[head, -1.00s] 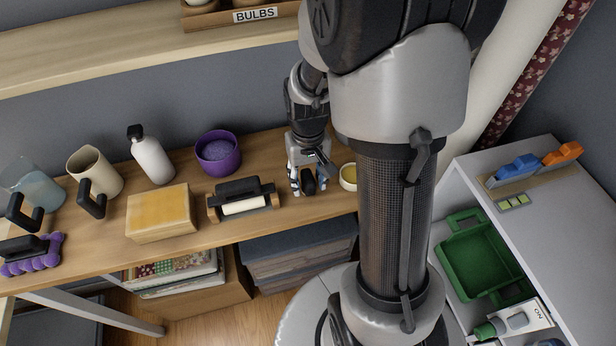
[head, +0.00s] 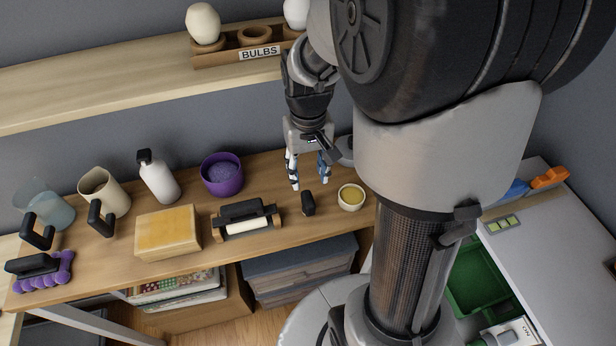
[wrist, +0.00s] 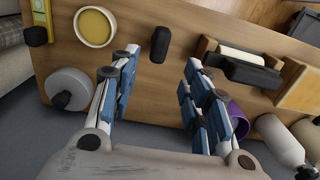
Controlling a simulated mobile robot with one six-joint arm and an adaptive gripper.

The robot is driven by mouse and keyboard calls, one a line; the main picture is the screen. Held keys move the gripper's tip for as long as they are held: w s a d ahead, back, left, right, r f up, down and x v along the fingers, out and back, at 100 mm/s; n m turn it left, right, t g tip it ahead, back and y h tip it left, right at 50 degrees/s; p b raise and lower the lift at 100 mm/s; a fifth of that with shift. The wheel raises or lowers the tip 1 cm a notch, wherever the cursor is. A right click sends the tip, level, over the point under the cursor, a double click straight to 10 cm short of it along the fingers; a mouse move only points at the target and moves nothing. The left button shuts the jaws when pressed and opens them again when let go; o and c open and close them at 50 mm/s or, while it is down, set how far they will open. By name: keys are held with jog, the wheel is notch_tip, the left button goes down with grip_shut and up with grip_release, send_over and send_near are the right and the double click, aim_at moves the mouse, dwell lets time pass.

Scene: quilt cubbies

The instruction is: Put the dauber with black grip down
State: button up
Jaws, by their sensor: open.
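The dauber with black grip (head: 308,204) stands on the wooden bench, between the roller in its holder and the small yellow bowl. In the wrist view the dauber (wrist: 160,44) shows its black grip beyond the fingertips, in line with the gap between them. My gripper (head: 308,186) is open and empty, above and behind the dauber, apart from it. Both open fingers of my gripper (wrist: 156,70) show in the wrist view. The dauber's lower end is hidden under its grip.
A roller with a black handle (head: 246,218) is left of the dauber, and a yellow bowl (head: 351,197) is right. A purple bowl (head: 222,174) stands behind. A shelf with a bulbs rack (head: 240,54) hangs above.

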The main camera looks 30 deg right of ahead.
jog(key=s+a+r+n+t, duration=0.3)
jog(key=s+a+r+t, duration=0.1)
jog(key=s+a+r, duration=0.6)
jog(key=s+r, duration=0.2)
jog(key=s, duration=0.1)
jog(key=shift+s+a+r+t, duration=0.25)
jog(key=shift+a+r+t, duration=0.05)
jog(key=shift+a+r, duration=0.1)
jog(key=shift+o, duration=0.3)
